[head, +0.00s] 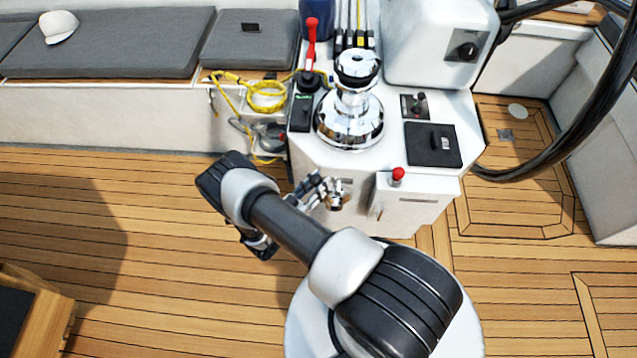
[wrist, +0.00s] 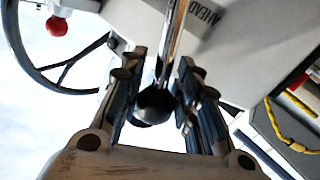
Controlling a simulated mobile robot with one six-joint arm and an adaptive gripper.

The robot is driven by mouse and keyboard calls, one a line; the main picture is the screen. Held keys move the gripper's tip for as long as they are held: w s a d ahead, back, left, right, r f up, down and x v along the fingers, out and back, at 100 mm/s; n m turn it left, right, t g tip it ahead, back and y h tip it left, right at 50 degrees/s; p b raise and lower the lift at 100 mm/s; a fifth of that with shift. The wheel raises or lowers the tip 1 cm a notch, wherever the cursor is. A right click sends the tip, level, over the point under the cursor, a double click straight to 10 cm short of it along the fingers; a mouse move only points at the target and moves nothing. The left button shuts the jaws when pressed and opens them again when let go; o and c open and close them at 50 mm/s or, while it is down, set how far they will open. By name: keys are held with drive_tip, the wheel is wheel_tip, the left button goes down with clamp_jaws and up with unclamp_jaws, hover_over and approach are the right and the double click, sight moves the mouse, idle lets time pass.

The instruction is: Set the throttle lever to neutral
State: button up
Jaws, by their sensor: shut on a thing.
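The throttle lever shows in the wrist view as a chrome shaft (wrist: 173,45) ending in a dark round knob (wrist: 155,103). It comes off the pale console side, where a label reads AHEAD. My gripper (head: 327,191) is at the front face of the white console in the head view. Its two fingers stand on both sides of the lever in the wrist view, shut on it. In the head view the fingers and arm hide most of the lever, and its exact angle cannot be told.
A red-knobbed control (head: 398,176) stands on the console ledge just right of my gripper. A chrome winch (head: 350,112) and a red-handled lever (head: 311,42) are above. The steering wheel (head: 603,100) curves at right. The teak floor (head: 130,235) at left is mostly clear.

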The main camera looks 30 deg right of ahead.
clamp_jaws()
drive_tip(key=shift+s+d+r+p, duration=0.1)
drive_tip(key=shift+d+r+p, duration=0.1)
drive_tip(key=shift+p, duration=0.2)
drive_tip(key=s+d+m+p, duration=0.1)
drive_tip(key=s+d+m+y+p, duration=0.1)
drive_tip(key=d, duration=0.1)
drive_tip(key=s+d+m+y+p, duration=0.1)
drive_tip(key=p, duration=0.1)
drive_tip(key=shift+d+r+g, duration=0.2)
drive_tip(key=shift+d+g, duration=0.05)
drive_tip(key=shift+g, duration=0.05)
